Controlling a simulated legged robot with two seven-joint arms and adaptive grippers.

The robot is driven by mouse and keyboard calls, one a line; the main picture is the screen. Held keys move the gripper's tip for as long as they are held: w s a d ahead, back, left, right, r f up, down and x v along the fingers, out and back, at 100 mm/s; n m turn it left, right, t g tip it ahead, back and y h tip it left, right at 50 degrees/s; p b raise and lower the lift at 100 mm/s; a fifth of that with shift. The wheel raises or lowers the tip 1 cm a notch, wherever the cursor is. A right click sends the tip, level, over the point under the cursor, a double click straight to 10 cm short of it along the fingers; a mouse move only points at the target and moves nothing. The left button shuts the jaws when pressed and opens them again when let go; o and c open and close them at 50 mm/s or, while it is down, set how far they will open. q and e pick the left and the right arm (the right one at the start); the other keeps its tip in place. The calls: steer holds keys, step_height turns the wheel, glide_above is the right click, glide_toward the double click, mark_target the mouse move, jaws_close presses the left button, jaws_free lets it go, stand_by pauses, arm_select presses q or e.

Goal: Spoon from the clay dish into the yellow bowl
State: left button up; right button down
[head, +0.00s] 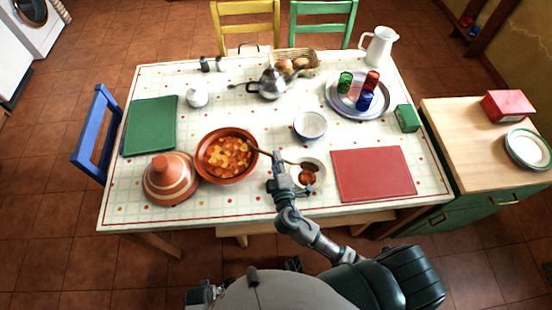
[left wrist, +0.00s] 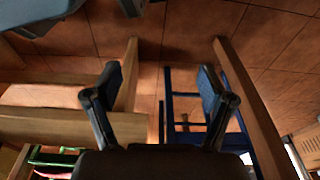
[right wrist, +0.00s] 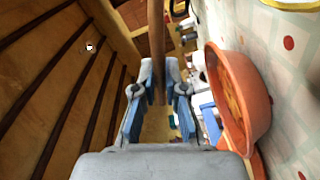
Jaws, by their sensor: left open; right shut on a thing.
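The clay dish (head: 203,171), orange-brown and filled with stew, stands on the table left of centre; its side shows in the right wrist view (right wrist: 251,104). My right gripper (head: 277,158) is shut on the wooden spoon (head: 291,161), just right of the dish; the handle stands between the fingers in the right wrist view (right wrist: 156,40). My left gripper (left wrist: 160,85) is open and empty, below table level.
A striped clay lid (head: 169,180) stands left of the dish. A blue-rimmed bowl (head: 310,125) is behind the spoon. A red mat (head: 372,174) lies right and a green mat (head: 150,126) far left, both bare. A tray (head: 345,111) holds coloured glasses.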

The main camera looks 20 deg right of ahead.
arm_select(q)
steer(key=shift+w+r+b, duration=0.3)
steer(key=shift+r, duration=0.5)
steer(key=shift+w+r+b, duration=0.25)
steer(key=shift+w+r, duration=0.05)
steer(key=shift+r, duration=0.5)
